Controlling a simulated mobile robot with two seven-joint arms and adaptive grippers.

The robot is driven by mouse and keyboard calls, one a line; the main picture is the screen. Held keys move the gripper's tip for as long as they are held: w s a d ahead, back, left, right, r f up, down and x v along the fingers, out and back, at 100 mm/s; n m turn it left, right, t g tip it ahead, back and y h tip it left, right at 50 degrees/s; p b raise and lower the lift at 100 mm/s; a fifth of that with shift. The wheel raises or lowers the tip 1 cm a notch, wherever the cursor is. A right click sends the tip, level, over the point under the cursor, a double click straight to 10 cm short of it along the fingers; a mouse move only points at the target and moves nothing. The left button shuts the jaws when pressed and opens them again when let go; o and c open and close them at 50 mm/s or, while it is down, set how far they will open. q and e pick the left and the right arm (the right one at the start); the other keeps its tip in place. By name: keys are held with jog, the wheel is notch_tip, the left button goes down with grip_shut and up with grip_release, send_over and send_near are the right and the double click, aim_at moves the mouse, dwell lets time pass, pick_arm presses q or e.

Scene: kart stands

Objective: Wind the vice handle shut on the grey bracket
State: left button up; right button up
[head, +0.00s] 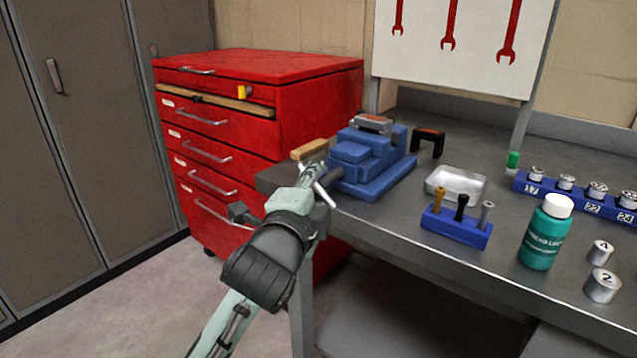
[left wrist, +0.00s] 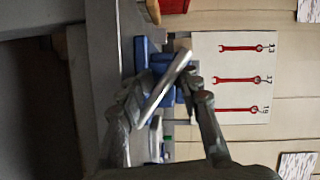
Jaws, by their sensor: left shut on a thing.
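The blue vice (head: 365,170) stands at the near left corner of the grey bench. The grey bracket (head: 372,122) sits at the top of the vice, between its jaws; I cannot tell whether they touch it. My left gripper (head: 317,178) is at the vice's near left end, shut on the silver vice handle (head: 324,194). In the left wrist view the handle (left wrist: 165,85) lies slantwise between the fingers (left wrist: 163,88), with the blue vice (left wrist: 141,52) partly hidden behind. My right gripper is not in view.
A tan block (head: 310,149) shows just above the left gripper. A red drawer cabinet (head: 285,105) stands left of the bench. A black bracket (head: 428,142), metal tray (head: 456,184), blue tool holder (head: 455,226) and green bottle (head: 546,235) stand right of the vice.

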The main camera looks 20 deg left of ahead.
pick_arm(q)
jog(key=shift+s+d+h, duration=0.1)
jog(key=shift+d+h, duration=0.2)
jog(key=shift+d, duration=0.05)
